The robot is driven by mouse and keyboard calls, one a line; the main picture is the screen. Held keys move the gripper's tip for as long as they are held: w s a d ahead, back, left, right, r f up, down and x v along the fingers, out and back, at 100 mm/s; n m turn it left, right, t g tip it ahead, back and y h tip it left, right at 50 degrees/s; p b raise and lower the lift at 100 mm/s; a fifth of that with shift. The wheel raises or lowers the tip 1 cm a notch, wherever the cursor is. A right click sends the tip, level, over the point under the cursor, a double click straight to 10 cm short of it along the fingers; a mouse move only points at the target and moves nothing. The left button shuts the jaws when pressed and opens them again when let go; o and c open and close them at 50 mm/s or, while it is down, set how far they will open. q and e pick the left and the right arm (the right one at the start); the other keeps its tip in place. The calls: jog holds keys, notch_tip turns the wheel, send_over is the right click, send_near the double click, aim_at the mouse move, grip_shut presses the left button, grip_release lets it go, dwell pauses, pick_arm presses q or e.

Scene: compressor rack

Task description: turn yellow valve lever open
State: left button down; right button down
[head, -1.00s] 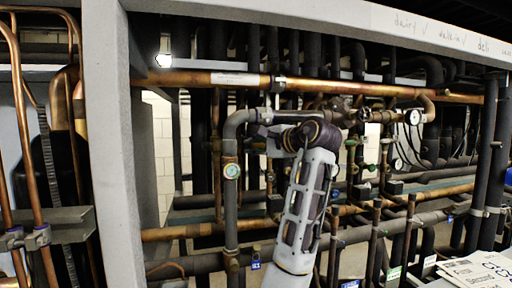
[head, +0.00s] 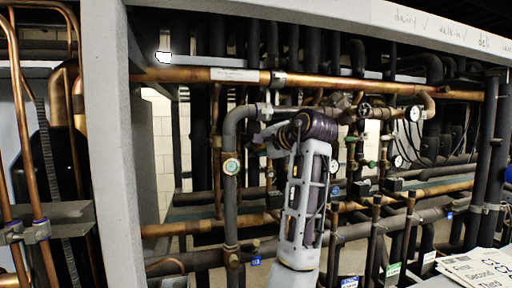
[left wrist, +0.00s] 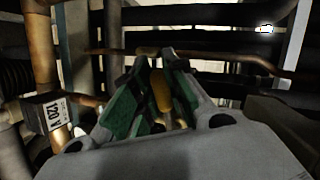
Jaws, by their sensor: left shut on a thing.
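The yellow valve lever (left wrist: 161,90) shows in the left wrist view as a short yellow piece between the two fingers of my left gripper (left wrist: 158,75). The fingers have green inner pads and are closed on the lever. The valve body behind the lever is mostly hidden by the gripper. In the head view my left gripper (head: 268,137) reaches left from the dark wrist, among the pipes beside a grey elbow pipe. The lever cannot be made out there. My right gripper is in neither view.
A long copper pipe (head: 350,87) runs across above the gripper. More valves and gauges (head: 413,114) lie to the right. A grey rack post (head: 108,150) stands at the left. A tagged block (left wrist: 47,113) sits left in the wrist view.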

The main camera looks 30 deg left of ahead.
pick_arm(q)
jog(key=shift+w+d+f+n+t+h, duration=0.15)
jog(key=shift+f+n+t+h, duration=0.1)
jog(key=shift+f+n+h, duration=0.25)
jog(key=shift+w+d+f+n+t+h, duration=0.15)
jog(key=shift+f+n+t+h, duration=0.15)
jog(key=shift+n, duration=0.3)
jog(key=c, duration=1.4)
grip_release()
jog(key=shift+c, duration=0.2)
jog(key=shift+s+d+r, duration=0.1)
jog(key=shift+r, duration=0.05)
jog(key=v, duration=1.1)
jog(key=shift+d, duration=0.35)
